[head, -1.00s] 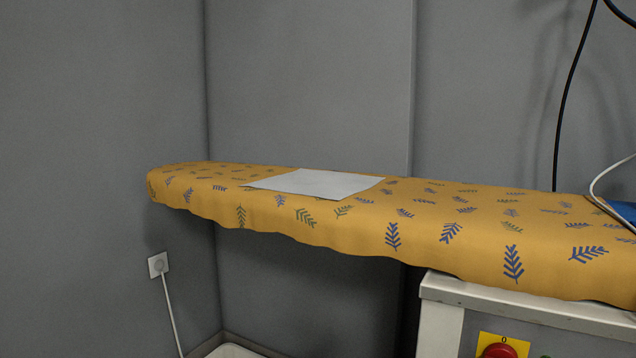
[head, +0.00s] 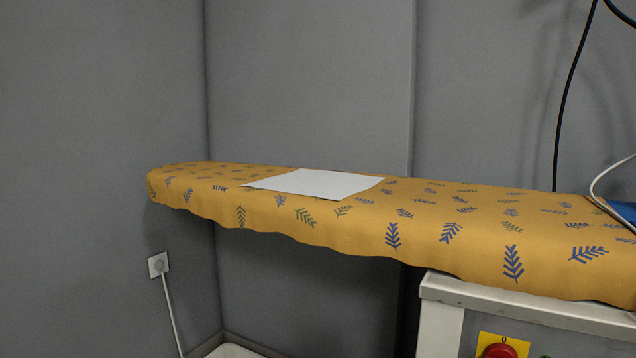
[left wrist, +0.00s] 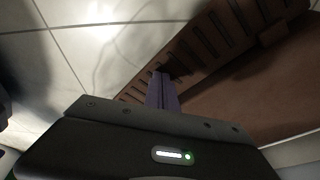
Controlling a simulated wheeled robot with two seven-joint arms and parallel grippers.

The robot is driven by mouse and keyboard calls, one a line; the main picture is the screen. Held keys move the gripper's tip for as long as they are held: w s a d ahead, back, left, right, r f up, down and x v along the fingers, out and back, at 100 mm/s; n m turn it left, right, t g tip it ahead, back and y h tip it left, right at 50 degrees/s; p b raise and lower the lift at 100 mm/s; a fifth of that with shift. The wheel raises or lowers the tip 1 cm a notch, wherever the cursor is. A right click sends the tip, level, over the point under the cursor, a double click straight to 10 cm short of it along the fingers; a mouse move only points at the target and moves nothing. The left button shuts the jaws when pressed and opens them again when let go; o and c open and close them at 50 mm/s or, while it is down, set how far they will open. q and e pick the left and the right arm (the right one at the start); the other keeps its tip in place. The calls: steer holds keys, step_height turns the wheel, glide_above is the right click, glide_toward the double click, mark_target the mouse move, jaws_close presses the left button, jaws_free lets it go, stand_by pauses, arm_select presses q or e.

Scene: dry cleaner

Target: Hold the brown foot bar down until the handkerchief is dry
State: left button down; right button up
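The white handkerchief (head: 316,183) lies flat on the yellow leaf-patterned ironing board (head: 470,235) in the head view. In the left wrist view, a brown slotted bar (left wrist: 212,45), which looks like the foot bar, runs diagonally above a tiled floor. My left gripper (left wrist: 160,78) has its fingers together with nothing visible between them. Its tips are at the brown bar's edge and overlap it in the picture; I cannot tell whether they press on it. My right gripper is in neither view. The foot bar is out of the head view.
A metal cabinet with a red switch (head: 499,351) on a yellow plate stands under the board's right part. A blue object (head: 624,210) and a pale cord are at the right edge. A wall socket (head: 158,264) with a cable is at the left.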

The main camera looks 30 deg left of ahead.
arm_select(q)
steer(key=w+d+p+v, duration=0.1)
steer(key=p+v, duration=0.4)
steer(key=v, duration=0.2)
steer(key=shift+d+r+p, duration=0.3)
steer(key=shift+r, duration=0.25)
steer(key=shift+s, duration=0.1)
